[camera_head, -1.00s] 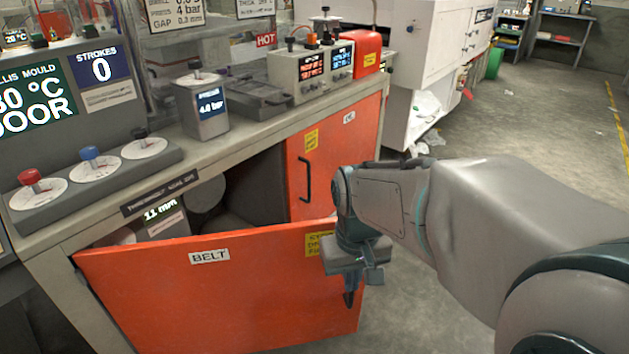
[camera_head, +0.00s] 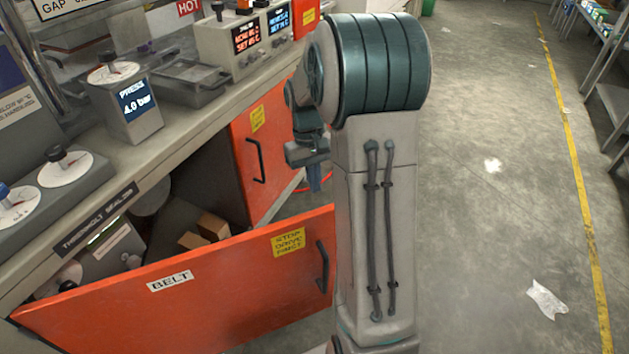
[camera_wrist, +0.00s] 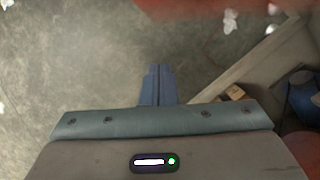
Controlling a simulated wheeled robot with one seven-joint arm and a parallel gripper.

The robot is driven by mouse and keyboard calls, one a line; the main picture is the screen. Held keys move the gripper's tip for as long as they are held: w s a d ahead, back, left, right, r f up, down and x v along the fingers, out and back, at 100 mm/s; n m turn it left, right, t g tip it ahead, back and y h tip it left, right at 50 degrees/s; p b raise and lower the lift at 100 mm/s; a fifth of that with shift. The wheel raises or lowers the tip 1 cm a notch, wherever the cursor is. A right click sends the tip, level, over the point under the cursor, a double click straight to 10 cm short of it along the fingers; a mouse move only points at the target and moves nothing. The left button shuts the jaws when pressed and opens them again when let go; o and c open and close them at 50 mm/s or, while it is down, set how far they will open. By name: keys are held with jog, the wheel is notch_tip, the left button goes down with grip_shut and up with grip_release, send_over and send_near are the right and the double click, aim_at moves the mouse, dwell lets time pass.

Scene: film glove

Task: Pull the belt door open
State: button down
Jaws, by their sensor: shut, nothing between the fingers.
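The orange belt door (camera_head: 215,300), with a white BELT label and a yellow stop-drive note, stands swung out from the bench in the head view. Its dark handle (camera_head: 322,266) is at the right end of its front face. The cabinet opening behind it shows brown boxes (camera_head: 212,227) and grey parts. My gripper (camera_head: 313,180) is beyond the door's right end, above the floor and apart from the handle. In the wrist view my gripper (camera_wrist: 158,84) points at bare floor with its blue fingers together and nothing between them.
A second orange door (camera_head: 262,150) with a dark handle is shut beside the opening. The bench top (camera_head: 150,165) carries dials, a press display and controllers. Open floor (camera_head: 480,200) lies to the right, with a yellow line, paper scraps and shelving.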

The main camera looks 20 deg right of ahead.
aim_at(325, 217)
jog(key=shift+s+a+f+b, duration=0.1)
jog(key=shift+s+f+b, duration=0.35)
jog(key=shift+s+f, duration=1.15)
jog(key=shift+s+f+b, duration=0.4)
jog(key=shift+s+f, duration=0.85)
jog(key=shift+f, duration=0.5)
jog(key=shift+s, duration=0.1)
